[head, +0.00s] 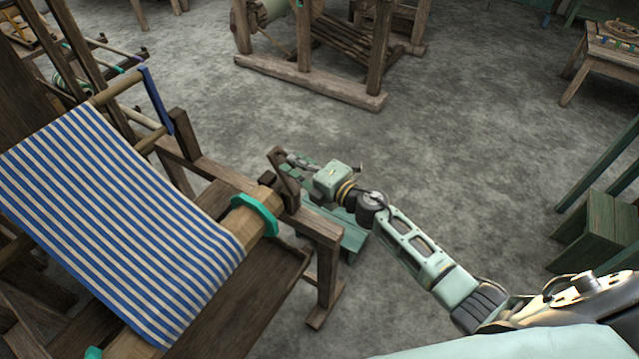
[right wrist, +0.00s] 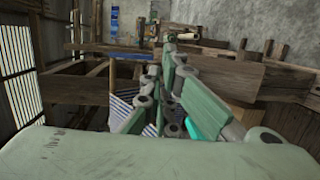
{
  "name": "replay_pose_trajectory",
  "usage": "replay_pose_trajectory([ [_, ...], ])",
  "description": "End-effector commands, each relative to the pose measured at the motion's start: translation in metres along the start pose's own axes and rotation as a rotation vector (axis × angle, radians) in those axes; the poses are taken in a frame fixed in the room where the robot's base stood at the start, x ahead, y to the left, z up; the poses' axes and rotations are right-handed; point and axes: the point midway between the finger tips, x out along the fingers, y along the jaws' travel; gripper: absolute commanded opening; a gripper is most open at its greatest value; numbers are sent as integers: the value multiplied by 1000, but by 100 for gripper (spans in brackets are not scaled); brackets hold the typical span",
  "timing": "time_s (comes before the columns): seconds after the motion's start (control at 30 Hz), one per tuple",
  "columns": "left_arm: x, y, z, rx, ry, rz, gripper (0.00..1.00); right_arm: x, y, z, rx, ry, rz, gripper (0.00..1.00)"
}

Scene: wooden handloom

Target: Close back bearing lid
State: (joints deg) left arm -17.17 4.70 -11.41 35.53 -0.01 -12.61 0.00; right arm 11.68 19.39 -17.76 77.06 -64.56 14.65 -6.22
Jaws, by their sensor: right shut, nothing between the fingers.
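The loom's wooden side frame (head: 315,225) stands at the left, with a beam end (head: 243,225) carrying a turquoise ring (head: 262,207) beside it. A dark brown bent wooden piece, which looks like the back bearing lid (head: 285,183), stands raised on the frame's rail behind the ring. My right gripper (head: 290,159) is at the top of this piece, its fingers shut and empty. I cannot tell whether they touch it. In the right wrist view the gripper fingers (right wrist: 166,88) point ahead over the loom, and the turquoise part (right wrist: 194,130) shows below them. My left gripper is not in view.
Blue-and-white striped cloth (head: 120,220) covers the loom at the left. A green bench (head: 352,238) stands below my right arm. Another wooden loom frame (head: 310,82) stands at the back, and a green stool (head: 600,228) at the right. The grey floor (head: 470,140) between is clear.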

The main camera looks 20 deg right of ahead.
Motion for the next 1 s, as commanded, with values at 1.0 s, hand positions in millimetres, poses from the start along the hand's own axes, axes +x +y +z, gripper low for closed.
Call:
replay_pose_trajectory([
  [1.0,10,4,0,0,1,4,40,89,-10,-16,-16,1,-51,0],
])
